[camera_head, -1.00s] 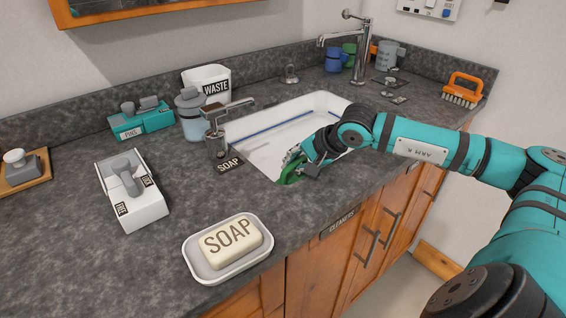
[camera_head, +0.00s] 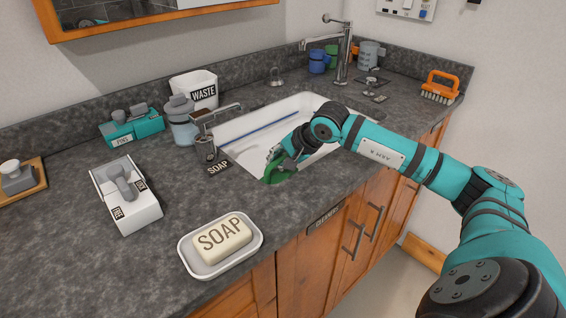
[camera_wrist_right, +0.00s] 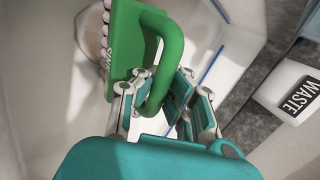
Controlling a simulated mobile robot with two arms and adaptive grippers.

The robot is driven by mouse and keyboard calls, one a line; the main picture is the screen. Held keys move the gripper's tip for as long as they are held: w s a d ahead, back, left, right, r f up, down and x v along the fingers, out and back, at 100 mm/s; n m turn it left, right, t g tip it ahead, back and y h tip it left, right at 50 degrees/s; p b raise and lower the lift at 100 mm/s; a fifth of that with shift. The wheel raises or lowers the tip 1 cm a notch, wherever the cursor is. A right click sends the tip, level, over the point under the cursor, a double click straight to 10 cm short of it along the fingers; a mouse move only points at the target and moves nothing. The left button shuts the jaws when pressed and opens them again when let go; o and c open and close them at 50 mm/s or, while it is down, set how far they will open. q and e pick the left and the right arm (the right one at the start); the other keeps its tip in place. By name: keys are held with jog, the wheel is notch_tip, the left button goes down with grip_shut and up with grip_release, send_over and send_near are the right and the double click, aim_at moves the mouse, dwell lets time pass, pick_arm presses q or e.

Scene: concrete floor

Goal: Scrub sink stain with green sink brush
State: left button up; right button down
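The green sink brush (camera_wrist_right: 128,45) is in the white sink (camera_head: 312,103), near its front left corner, and also shows in the head view (camera_head: 277,174). Its bristles face left in the wrist view. My right gripper (camera_wrist_right: 160,88) has its fingers on both sides of the brush's looped handle and is shut on it. In the head view the right gripper (camera_head: 282,156) reaches down into the sink. A faint brownish stain (camera_wrist_right: 88,45) shows on the sink surface beside the bristles, partly hidden by the brush. My left gripper is out of view.
A soap dish (camera_head: 187,262) sits at the counter's front edge. A soap dispenser (camera_head: 181,122) and a waste bin (camera_head: 180,84) stand left of the sink. The tap (camera_head: 344,55) rises behind it. An orange brush (camera_head: 440,86) lies at the right.

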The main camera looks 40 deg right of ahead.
jog(key=shift+w, duration=0.65)
jog(key=shift+w+a+r, duration=0.1)
jog(key=shift+w+r, duration=0.1)
jog(key=shift+w, duration=0.5)
jog(key=shift+w+f, duration=0.2)
jog(key=shift+w, duration=0.95)
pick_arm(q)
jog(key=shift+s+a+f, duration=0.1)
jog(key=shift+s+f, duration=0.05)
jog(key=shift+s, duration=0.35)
pick_arm(e)
jog(key=shift+r, duration=0.15)
